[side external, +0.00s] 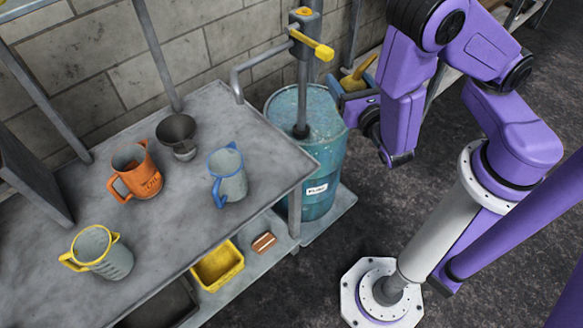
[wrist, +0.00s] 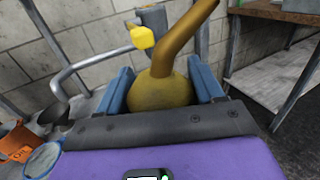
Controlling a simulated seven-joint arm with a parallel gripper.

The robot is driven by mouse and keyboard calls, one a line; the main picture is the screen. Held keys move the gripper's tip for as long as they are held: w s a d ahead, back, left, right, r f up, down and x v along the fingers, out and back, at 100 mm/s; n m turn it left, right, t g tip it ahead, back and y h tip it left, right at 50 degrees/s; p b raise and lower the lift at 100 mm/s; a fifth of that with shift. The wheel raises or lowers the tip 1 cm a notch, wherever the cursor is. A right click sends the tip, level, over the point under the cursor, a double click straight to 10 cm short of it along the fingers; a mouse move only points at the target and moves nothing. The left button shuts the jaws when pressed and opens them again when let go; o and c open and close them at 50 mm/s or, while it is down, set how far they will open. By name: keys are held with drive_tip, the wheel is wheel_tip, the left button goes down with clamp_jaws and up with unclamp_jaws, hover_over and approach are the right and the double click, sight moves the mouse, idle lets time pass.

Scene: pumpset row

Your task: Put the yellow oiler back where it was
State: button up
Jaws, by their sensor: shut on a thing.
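The yellow oiler (wrist: 160,92) has a round body and a long bent spout, and looks mustard-brown in the wrist view. My gripper (wrist: 178,88) is shut on its body, with one blue jaw on each side. In the side external view the oiler (side external: 358,74) is small and partly hidden by my gripper (side external: 352,88). It is held in the air just right of the blue drum's top, apart from the table. The oiler's underside is hidden.
The blue drum (side external: 318,160) carries a hand pump with a yellow handle (side external: 318,48). The grey table (side external: 165,225) holds an orange jug (side external: 145,172), a dark funnel (side external: 178,132), a blue-trimmed jug (side external: 230,178) and a yellow-trimmed jug (side external: 105,258). A yellow bin (side external: 218,268) sits below.

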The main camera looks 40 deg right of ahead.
drive_tip(key=s+a+f+n+t+y, duration=0.1)
drive_tip(key=s+a+f+n+y, duration=0.6)
drive_tip(key=y, duration=0.4)
drive_tip(key=w+a+f, duration=0.1)
drive_tip(key=w+f, duration=0.2)
drive_tip(key=w, duration=0.1)
drive_tip(key=w+a+f, duration=0.2)
drive_tip(key=w+f, duration=0.2)
drive_tip(key=w, duration=0.1)
drive_tip(key=w+a+f, duration=0.1)
drive_tip(key=w+f, duration=0.2)
drive_tip(key=w, duration=0.2)
drive_tip(key=shift+w+a+f, duration=0.15)
drive_tip(key=shift+a+f, duration=0.05)
drive_tip(key=shift+f, duration=0.2)
drive_tip(key=shift+w+f, duration=0.1)
drive_tip(key=shift+f, duration=1.5)
drive_tip(key=shift+f, duration=0.1)
drive_tip(key=o, duration=1.2)
